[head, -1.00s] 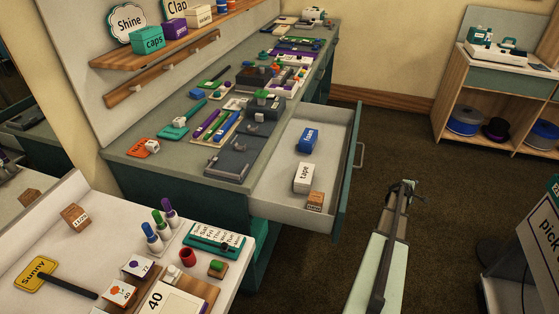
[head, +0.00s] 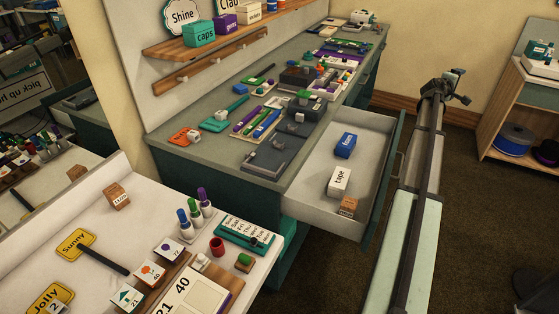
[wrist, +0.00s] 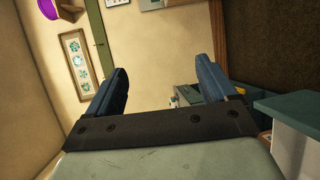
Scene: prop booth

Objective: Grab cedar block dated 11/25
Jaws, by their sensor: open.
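Two small wooden blocks with white labels show in the head view. One wooden block (head: 117,196) sits on the white table at the left; its label seems to carry a date too small to read surely. The other wooden block (head: 348,206) lies in the front corner of the open drawer (head: 378,170), beside the white tape box (head: 339,181); its label is unreadable. My gripper (head: 450,85) is raised at the right, beyond the drawer and far from both blocks. In the wrist view my gripper (wrist: 160,68) has its fingers wide apart with nothing between them.
A blue box (head: 345,145) is also in the drawer. The white table holds markers (head: 195,210), a red cup (head: 217,247), a teal day-strip (head: 245,235) and signs. The green counter (head: 215,155) is crowded. A mirror at the left repeats the table.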

